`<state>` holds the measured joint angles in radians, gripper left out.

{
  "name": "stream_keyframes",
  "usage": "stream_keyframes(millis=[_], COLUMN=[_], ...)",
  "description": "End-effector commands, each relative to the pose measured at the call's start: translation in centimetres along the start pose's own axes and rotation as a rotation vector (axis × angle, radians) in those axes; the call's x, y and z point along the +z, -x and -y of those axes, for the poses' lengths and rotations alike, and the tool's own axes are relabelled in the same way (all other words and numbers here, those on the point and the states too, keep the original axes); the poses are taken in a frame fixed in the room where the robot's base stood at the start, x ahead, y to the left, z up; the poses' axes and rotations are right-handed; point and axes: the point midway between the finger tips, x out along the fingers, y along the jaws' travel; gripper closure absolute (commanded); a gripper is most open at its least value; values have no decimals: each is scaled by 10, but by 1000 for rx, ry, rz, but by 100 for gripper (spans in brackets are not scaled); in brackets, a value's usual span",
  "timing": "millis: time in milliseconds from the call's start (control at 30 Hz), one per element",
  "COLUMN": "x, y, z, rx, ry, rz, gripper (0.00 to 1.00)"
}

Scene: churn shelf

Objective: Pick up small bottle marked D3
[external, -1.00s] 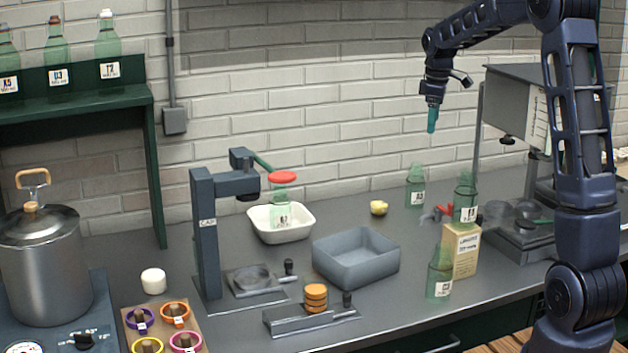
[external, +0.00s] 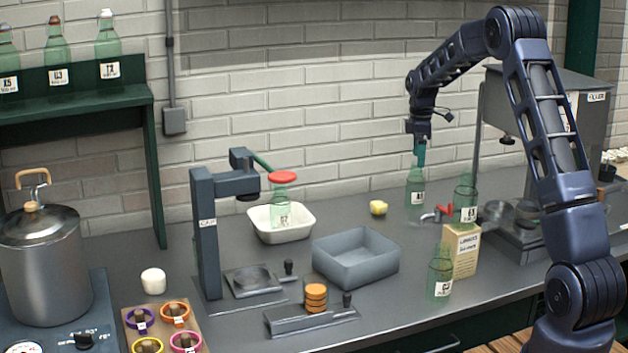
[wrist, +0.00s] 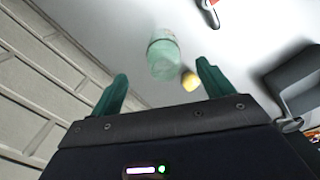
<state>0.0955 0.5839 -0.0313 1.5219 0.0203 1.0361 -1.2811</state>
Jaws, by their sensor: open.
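A small green glass bottle (external: 415,190) with a white label stands upright near the wall; its marking is too small to read surely. My gripper (external: 419,160) points down right above it, fingertips at about its neck. In the wrist view the bottle (wrist: 163,60) shows ahead of and between the two open green fingers of my gripper (wrist: 162,75); no grip on it is seen. Other small green bottles stand on a cardboard box (external: 466,200), at the front (external: 440,275) and in a white basin (external: 281,208). I cannot tell for sure which is D3.
A red-handled tap (external: 440,213) is close to the bottle's right, and a yellow lump (external: 379,207) lies to its left. A grey bin (external: 356,262) and a press stand (external: 207,240) are further left. A shelf (external: 80,98) holds more bottles.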

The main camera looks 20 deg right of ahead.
Motion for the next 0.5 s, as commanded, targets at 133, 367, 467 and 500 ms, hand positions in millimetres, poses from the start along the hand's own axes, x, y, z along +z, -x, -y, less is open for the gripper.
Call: stream_keyframes(millis=[133,367,467,500], x=[0,-3,-5,-6], y=[-17,-32,-45,-51], z=[1,3,5,6], rx=[-2,-1,-2,-3], ry=[1,1,0,0], rz=[1,1,1,1], gripper=[20,20,20,20])
